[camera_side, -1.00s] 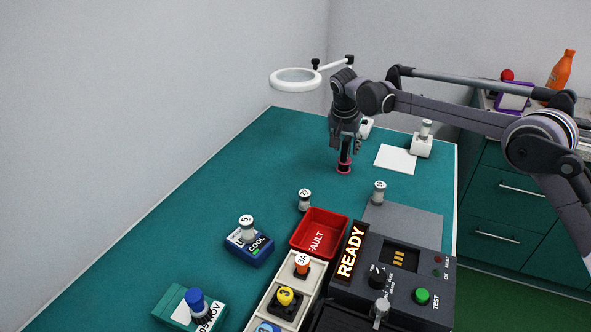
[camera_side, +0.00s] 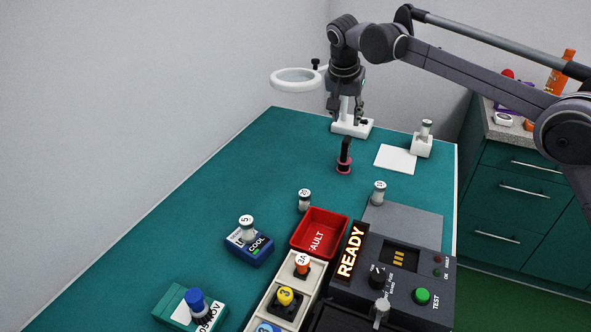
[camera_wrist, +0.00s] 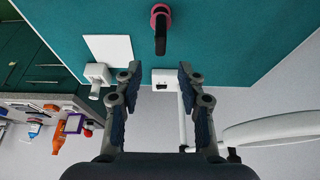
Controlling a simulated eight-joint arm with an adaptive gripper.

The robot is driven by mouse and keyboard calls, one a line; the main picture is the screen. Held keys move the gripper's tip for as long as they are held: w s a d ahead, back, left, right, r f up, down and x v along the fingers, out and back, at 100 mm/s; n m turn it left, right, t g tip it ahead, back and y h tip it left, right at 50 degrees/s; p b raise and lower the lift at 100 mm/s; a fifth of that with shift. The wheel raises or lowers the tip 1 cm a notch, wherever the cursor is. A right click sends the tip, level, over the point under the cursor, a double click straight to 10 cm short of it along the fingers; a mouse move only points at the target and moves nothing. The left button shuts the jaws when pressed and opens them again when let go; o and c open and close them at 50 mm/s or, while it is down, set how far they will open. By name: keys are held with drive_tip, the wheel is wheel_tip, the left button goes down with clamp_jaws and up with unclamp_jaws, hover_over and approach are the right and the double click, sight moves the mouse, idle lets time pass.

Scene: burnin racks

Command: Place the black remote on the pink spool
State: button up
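The black remote (camera_side: 346,148) stands upright on the pink spool (camera_side: 343,168) on the teal table, and nothing holds it. In the wrist view the remote (camera_wrist: 160,36) and the pink spool (camera_wrist: 160,12) show at the top, ahead of my fingers. My gripper (camera_side: 346,118) is above and behind the remote, apart from it. In the wrist view my gripper (camera_wrist: 158,72) has its two fingers spread with nothing between them.
The white base (camera_side: 352,128) of the magnifier lamp (camera_side: 297,79) stands behind my gripper. A white sheet (camera_side: 396,159) and a white holder (camera_side: 422,146) lie to the right. A red tray (camera_side: 319,233) and a tester (camera_side: 393,275) are nearer.

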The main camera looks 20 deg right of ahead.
drive_tip(key=s+d+r+n+t+y, duration=0.1)
drive_tip(key=s+d+r+n, duration=0.2)
drive_tip(key=s, duration=0.6)
drive_tip(key=s+d+r+n+t+y, duration=0.15)
drive_tip(key=s+d, duration=0.25)
drive_tip(key=s, duration=0.5)
drive_tip(key=s+d+f+n, duration=0.1)
drive_tip(key=s+f+n, duration=0.1)
drive_tip(key=s+f, duration=0.3)
drive_tip(key=s+d+f+n+t, duration=0.1)
drive_tip(key=s+f, duration=0.4)
drive_tip(key=s, duration=0.7)
drive_tip(key=shift+s+d+f+n+y, duration=0.15)
drive_tip(key=shift+d+n+y, duration=0.25)
drive_tip(key=shift+n, duration=0.35)
